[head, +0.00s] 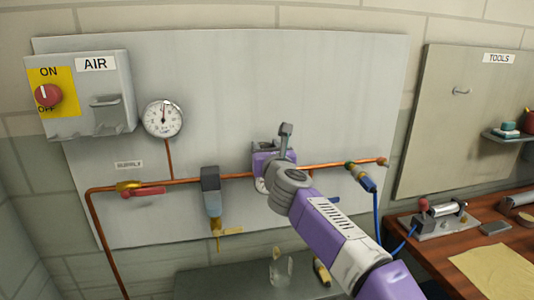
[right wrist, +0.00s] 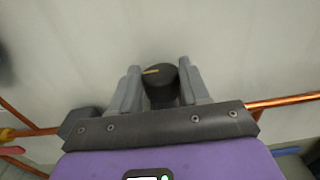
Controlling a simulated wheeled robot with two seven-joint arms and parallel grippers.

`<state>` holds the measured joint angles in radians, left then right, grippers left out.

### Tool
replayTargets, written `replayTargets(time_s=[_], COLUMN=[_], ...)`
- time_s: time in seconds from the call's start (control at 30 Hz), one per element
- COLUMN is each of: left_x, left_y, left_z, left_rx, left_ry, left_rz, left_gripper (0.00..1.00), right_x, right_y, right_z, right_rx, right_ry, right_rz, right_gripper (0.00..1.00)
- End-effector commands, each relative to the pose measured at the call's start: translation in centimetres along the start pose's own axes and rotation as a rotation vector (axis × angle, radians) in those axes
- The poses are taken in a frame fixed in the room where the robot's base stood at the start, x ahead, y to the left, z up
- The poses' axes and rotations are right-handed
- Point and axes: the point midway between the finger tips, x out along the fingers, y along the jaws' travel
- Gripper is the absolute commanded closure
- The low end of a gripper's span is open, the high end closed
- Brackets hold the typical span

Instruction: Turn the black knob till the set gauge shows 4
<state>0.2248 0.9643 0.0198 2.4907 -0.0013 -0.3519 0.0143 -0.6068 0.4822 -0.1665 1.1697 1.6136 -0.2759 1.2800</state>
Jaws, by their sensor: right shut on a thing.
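The black knob (right wrist: 161,88) is between the fingers of my right gripper (right wrist: 160,90) in the right wrist view, with a yellow mark on its top pointing left. The gripper is shut on it. In the head view my right gripper (head: 284,143) is at the copper pipe and hides the knob. A round white gauge (head: 163,118) is on the panel at the left, its needle roughly upward; its figures are too small to read. My left gripper is out of view.
An AIR box (head: 82,95) with a red switch (head: 47,95) is at the upper left. A copper pipe (head: 236,176) carries a red lever (head: 148,191) and a grey filter (head: 211,190). A wooden bench (head: 437,247) is at the right.

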Motion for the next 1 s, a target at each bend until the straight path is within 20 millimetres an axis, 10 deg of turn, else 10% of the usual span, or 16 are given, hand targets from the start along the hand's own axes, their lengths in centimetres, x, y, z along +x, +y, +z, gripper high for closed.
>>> replayTargets(time_s=[1.0], left_x=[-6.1], left_y=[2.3], left_z=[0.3], left_rx=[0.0], left_ry=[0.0], left_rz=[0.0], left_gripper=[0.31], right_x=[0.5], right_y=[1.3], right_z=[0.2], right_rx=[0.0], right_ry=[0.001], right_rz=[-0.694], right_gripper=[0.85])
